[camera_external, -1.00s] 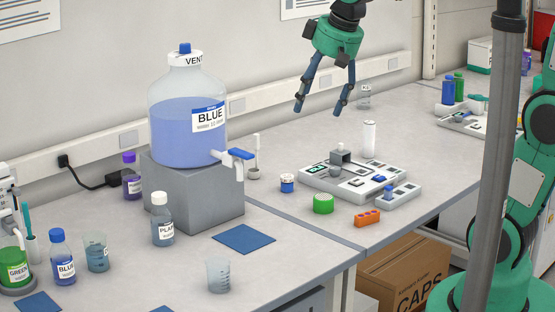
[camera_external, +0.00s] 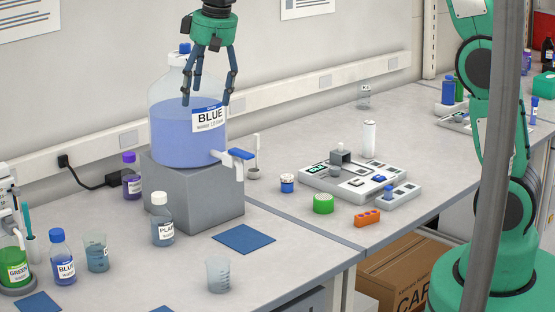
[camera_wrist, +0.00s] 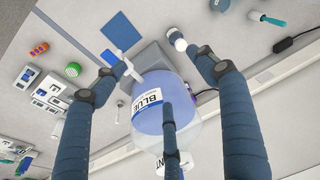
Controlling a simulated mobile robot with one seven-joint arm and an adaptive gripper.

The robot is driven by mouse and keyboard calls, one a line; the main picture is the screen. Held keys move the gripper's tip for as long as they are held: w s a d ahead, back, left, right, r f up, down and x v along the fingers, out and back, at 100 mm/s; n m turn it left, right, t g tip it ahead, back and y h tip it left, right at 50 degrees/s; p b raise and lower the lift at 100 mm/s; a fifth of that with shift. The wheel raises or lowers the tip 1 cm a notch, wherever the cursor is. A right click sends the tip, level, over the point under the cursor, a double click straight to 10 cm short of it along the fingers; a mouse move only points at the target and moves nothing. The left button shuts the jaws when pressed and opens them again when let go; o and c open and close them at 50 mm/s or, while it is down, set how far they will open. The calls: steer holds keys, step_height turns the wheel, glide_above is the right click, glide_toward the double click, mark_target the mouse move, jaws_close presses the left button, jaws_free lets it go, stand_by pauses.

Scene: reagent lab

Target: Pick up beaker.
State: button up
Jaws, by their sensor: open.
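A clear, empty-looking beaker (camera_external: 218,273) stands upright near the front edge of the bench in the external view. A second beaker (camera_external: 96,253) with bluish contents stands at the left beside the small BLUE bottle (camera_external: 63,256). My gripper (camera_external: 207,102) is open and empty, high up at the large blue-filled jug (camera_external: 188,125); its fingers overlap the jug in the external view. It is well above and behind both beakers. In the wrist view my gripper's fingers (camera_wrist: 148,68) are spread, with the jug (camera_wrist: 150,115) below them. I cannot make out a beaker clearly there.
The jug stands on a grey block (camera_external: 195,200) with its tap to the right. A white-capped bottle (camera_external: 162,225) stands in front of the block. A flat blue mat (camera_external: 244,239) lies near the clear beaker. A grey device (camera_external: 360,182) sits farther right.

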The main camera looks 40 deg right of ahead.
steer(key=w+a+f+p, duration=0.3)
steer(key=w+a+f, duration=0.1)
steer(key=w+a, duration=0.35)
steer(key=n+g+h+p, duration=0.1)
steer(key=g+p, duration=0.1)
steer(key=p, duration=0.5)
glide_above(96, 252)
steer(key=w, duration=0.3)
step_height(96, 252, down, 17)
steer(key=shift+d+r, duration=0.1)
steer(key=shift+d, duration=0.3)
step_height(96, 252, down, 9)
steer(key=shift+d+r+p, duration=0.15)
steer(key=shift+r+p, duration=0.05)
steer(key=shift+p, duration=0.25)
steer(key=shift+f, duration=0.1)
steer(key=shift+w+d+f+p, duration=0.15)
steer(key=shift+f+p, duration=0.4)
steer(key=shift+f, duration=1.95)
